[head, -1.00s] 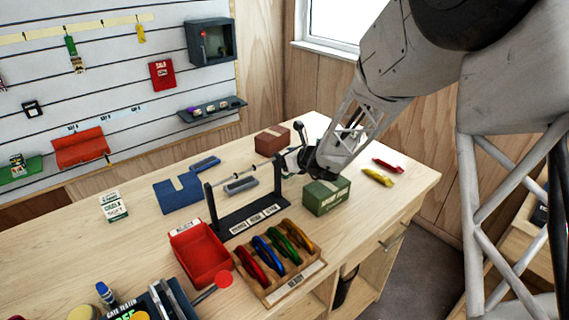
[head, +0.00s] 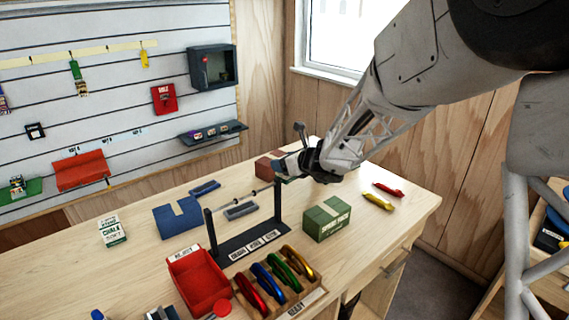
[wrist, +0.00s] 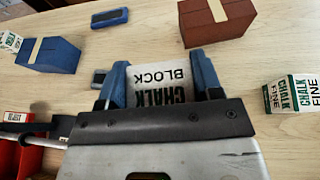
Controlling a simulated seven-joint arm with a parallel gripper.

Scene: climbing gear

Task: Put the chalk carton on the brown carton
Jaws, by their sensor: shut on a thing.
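My gripper (head: 282,172) is shut on a white chalk carton (wrist: 160,84) lettered CHALK BLOCK, which sits between the blue fingers in the wrist view. In the head view the held carton is mostly hidden by the gripper. The brown carton (wrist: 222,22), with a pale tape strip, stands just beyond the held carton in the wrist view, slightly right. In the head view the brown carton (head: 263,167) is partly covered by my gripper. The held carton appears above the table, apart from the brown carton's top; the exact gap is unclear.
A blue carton (head: 175,218), a green carton (head: 327,220) and a rod rack (head: 245,238) stand nearby. Another chalk carton (wrist: 296,93), lettered FINE, is at right in the wrist view; a third (head: 112,231) stands at left. A red bin (head: 200,280) is in front.

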